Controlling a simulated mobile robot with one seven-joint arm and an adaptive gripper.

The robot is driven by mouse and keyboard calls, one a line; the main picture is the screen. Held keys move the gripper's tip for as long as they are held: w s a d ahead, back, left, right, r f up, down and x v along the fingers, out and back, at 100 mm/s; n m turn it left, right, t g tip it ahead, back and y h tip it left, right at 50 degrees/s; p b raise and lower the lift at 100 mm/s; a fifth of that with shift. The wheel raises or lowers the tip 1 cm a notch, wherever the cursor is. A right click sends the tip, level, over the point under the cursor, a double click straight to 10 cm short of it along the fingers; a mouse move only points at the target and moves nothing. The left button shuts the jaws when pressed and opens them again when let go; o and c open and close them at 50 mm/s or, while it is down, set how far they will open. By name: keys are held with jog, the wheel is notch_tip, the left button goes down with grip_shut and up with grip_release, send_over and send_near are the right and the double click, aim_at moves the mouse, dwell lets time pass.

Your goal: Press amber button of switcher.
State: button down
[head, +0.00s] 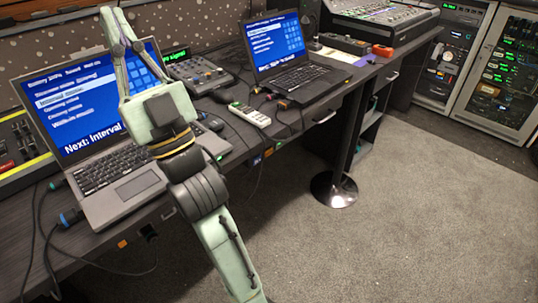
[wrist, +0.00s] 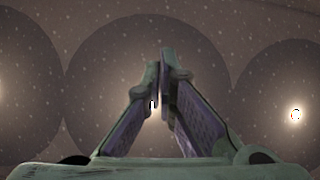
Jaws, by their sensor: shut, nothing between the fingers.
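My gripper (head: 112,12) is raised in front of the left laptop's screen, its fingers pointing up and away. In the wrist view my gripper (wrist: 161,68) has its fingertips together with nothing between them. A small dark console (head: 200,76) with buttons and a green-lit display stands on the desk to the right of my gripper; it may be the switcher. Another small dark box (head: 343,44) with controls sits further back on the right. I cannot make out an amber button on either.
An open laptop (head: 118,168) lies behind my arm, and a second laptop (head: 300,72) stands further back. A white remote-like device (head: 250,114) and cables lie between them. A large mixing desk (head: 385,18) is at the back. Grey carpet (head: 420,210) is clear at right.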

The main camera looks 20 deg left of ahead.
aim_at(269, 152)
jog(key=w+d+f+m+t+h+b, duration=0.3)
jog(key=w+f+m+t+h, duration=0.75)
jog(key=w+f, duration=1.15)
jog(key=w+d+f+m+h, duration=0.2)
jog(key=w+d+f+h, duration=0.1)
jog(key=f, duration=0.5)
jog(key=w+d+f+m+g+h, duration=0.1)
jog(key=w+d+f+m+h, duration=0.1)
jog(key=d+f, duration=0.4)
jog(key=w+d+f+m+g+h, duration=0.1)
jog(key=w+d+f+m+h, duration=0.2)
jog(key=f, duration=0.6)
jog(key=shift+w+d+f+h+b, duration=0.3)
jog(key=shift+w+d+h, duration=0.05)
jog(key=shift+d+h, duration=0.65)
jog(key=shift+g, duration=0.25)
jog(key=w+a+p, duration=0.3)
jog(key=a+p, duration=0.5)
jog(key=p, duration=0.2)
jog(key=shift+a, duration=0.2)
